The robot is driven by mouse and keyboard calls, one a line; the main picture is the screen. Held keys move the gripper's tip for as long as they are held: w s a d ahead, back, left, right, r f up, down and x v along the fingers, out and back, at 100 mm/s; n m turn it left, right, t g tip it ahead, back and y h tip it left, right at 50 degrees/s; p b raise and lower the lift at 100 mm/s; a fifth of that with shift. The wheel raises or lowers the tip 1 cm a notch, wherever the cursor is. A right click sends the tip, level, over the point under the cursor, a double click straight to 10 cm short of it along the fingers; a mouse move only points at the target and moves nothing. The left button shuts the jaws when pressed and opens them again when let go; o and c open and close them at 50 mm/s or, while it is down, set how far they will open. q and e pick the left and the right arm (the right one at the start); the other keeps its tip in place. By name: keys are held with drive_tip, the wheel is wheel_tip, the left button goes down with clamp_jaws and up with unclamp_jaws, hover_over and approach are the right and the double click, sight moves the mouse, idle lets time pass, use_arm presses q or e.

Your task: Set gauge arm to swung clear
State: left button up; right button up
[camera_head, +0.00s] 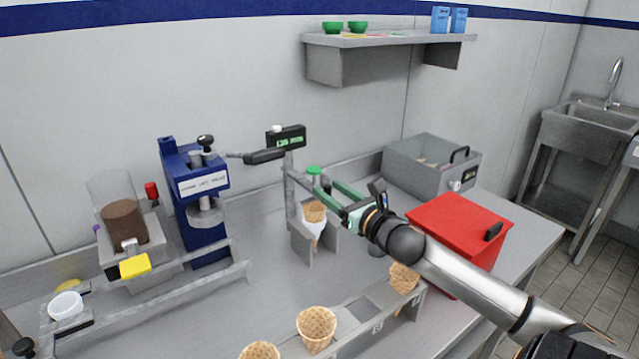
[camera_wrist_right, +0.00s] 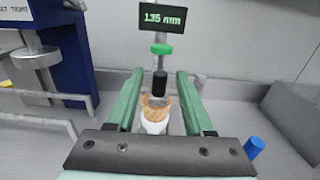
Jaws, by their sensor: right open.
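The gauge has a dark display (camera_head: 288,138) with green digits on a grey post. In the right wrist view the display (camera_wrist_right: 166,17) reads about 1.35 mm. The gauge arm's green knob (camera_head: 313,170) sits above a waffle cone (camera_head: 315,212) in a grey holder. The wrist view shows the green knob (camera_wrist_right: 161,49) and a black cylinder (camera_wrist_right: 160,83) just over the cone (camera_wrist_right: 155,106). My right gripper (camera_head: 308,178) is open, its green fingers on either side of the black cylinder; contact cannot be told. My left gripper is out of view.
A blue press (camera_head: 195,215) stands left of the gauge, with a black bar (camera_head: 265,156) between them. A red box (camera_head: 460,228) and a grey bin (camera_head: 430,165) stand right. A shelf (camera_head: 390,40) hangs above.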

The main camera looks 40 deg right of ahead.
sight(305, 178)
drive_tip(key=shift+w+d, duration=0.15)
drive_tip(key=shift+w, duration=1.05)
drive_tip(key=shift+w+d, duration=0.1)
drive_tip(key=shift+w, duration=1.1)
clamp_jaws()
